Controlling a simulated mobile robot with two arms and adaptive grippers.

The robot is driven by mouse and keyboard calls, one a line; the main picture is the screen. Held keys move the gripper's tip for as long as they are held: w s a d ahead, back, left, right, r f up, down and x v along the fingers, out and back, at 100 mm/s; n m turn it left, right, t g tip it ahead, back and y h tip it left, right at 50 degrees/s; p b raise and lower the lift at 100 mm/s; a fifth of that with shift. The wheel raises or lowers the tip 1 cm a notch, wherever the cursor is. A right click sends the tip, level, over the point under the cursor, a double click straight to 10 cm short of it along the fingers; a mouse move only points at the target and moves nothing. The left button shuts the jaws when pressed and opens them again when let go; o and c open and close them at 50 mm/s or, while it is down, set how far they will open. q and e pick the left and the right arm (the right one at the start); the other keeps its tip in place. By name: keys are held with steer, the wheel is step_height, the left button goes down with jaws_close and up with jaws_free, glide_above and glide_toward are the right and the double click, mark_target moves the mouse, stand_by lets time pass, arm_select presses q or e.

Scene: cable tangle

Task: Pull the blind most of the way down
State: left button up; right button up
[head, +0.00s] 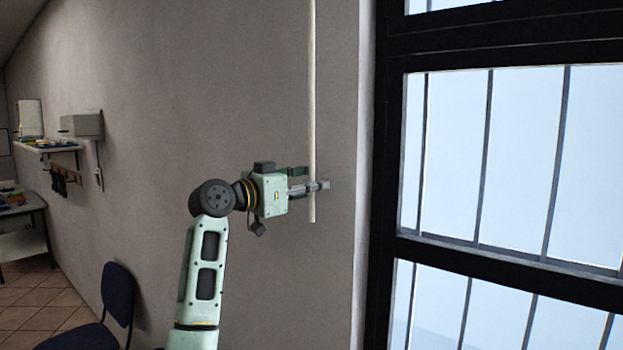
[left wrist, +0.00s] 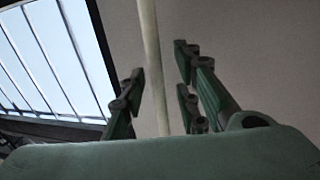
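A pale, straight pull cord or wand (head: 312,90) hangs down in front of the wall beside the window in the head view. Its lower end is a little below my gripper. My left gripper (head: 313,178) is at the lower part of it, with fingers pointing right. In the left wrist view the pale cord (left wrist: 152,60) runs between the fingers of my left gripper (left wrist: 160,85). Gaps show on both sides of the cord, so the gripper is open around it and not shut on it. The blind's fabric is not seen. My right gripper is not in view.
A tall dark-framed window (head: 390,200) with thin bars stands at the right. A dark chair (head: 118,290) is at the lower left. A wall shelf (head: 50,146) and a desk (head: 40,225) are farther left. The wall around the cord is clear.

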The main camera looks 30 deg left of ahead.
arm_select(q)
steer(key=shift+s+d, duration=0.1)
steer(key=shift+c, duration=0.5)
jaws_close()
